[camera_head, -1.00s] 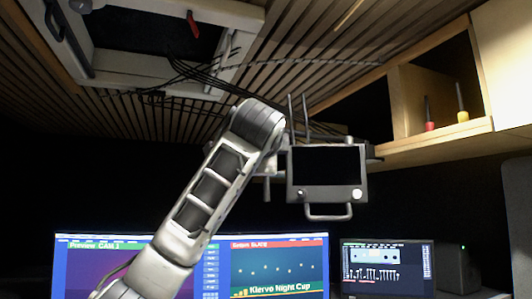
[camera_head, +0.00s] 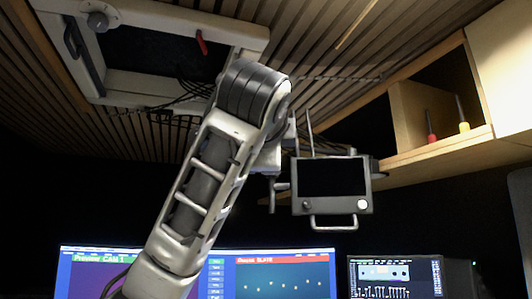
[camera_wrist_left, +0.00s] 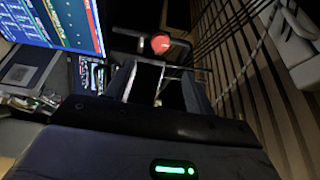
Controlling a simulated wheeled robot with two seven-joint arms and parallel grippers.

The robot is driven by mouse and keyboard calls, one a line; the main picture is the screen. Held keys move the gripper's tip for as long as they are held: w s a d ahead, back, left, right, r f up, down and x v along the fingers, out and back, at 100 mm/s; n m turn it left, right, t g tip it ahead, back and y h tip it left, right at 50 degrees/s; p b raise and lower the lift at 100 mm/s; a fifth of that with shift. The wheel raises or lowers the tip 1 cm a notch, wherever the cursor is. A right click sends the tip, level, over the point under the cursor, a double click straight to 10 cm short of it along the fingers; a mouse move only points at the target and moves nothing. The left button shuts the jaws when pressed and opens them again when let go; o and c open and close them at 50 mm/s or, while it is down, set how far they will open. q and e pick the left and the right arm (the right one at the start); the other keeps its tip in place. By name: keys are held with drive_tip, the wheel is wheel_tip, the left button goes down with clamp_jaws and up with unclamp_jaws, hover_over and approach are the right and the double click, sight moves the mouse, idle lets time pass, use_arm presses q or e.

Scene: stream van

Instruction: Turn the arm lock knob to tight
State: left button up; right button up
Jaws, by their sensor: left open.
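A red knob (camera_wrist_left: 160,43) shows in the left wrist view on a dark frame of bars, just beyond my fingertips and apart from them. I take it to be the arm lock knob; its marking cannot be read. My left gripper (camera_wrist_left: 162,76) is open and empty, with the knob roughly in line with the gap between its fingers. In the head view my left arm rises from the bottom and hides the knob and most of the gripper. A small monitor (camera_head: 331,178) with a handle hangs just right of my wrist. My right gripper is out of view.
A ceiling hatch frame (camera_head: 190,15) with a red lever (camera_head: 201,42) is overhead, with black cables beside my arm. A wooden shelf (camera_head: 440,146) at right holds a red-handled and a yellow-handled tool. Large screens (camera_head: 285,275) stand below.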

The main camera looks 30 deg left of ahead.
use_arm(q)
drive_tip(key=shift+b+v, duration=0.5)
drive_tip(key=shift+v, duration=2.1)
